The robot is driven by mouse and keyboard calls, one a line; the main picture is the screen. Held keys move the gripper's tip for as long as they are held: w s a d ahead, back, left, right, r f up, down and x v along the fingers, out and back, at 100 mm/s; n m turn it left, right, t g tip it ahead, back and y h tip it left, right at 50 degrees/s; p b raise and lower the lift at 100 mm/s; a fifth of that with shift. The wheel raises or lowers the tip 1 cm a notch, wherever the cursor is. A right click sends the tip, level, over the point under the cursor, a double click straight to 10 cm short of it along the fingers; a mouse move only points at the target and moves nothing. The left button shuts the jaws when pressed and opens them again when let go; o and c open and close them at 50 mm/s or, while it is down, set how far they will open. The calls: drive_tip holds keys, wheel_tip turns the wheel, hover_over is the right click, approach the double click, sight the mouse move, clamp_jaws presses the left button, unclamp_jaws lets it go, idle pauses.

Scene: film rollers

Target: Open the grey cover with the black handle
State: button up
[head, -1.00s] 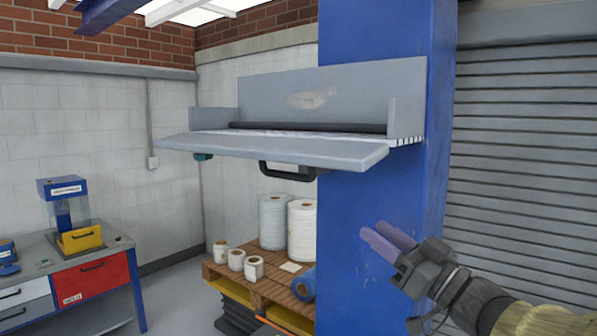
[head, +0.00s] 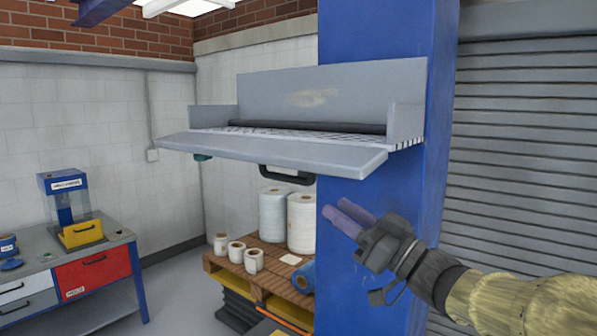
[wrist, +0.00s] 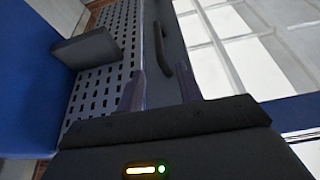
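The grey cover (head: 270,152) is folded out from the front of a grey housing on the blue column. It slopes slightly down, leaving the housing's inside exposed. Its black handle (head: 287,175) hangs under the front edge.
The housing (head: 335,85) holds a dark roller (head: 305,127) above a perforated surface (wrist: 98,85). The blue column (head: 385,35) stands behind my gripper. Rolls (head: 301,222) stand on a pallet (head: 270,268) below. A workbench (head: 118,238) is at left, a shutter (head: 520,150) at right.

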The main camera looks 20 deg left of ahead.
sight(297, 180)
drive_tip(key=p+x, duration=0.4)
drive_tip(key=x, duration=0.6)
drive_tip(key=shift+r, duration=0.25)
drive_tip(key=shift+w+a+p, duration=0.25)
drive_tip(key=shift+a+p, duration=0.05)
drive_tip(key=shift+a, duration=0.25)
clamp_jaws()
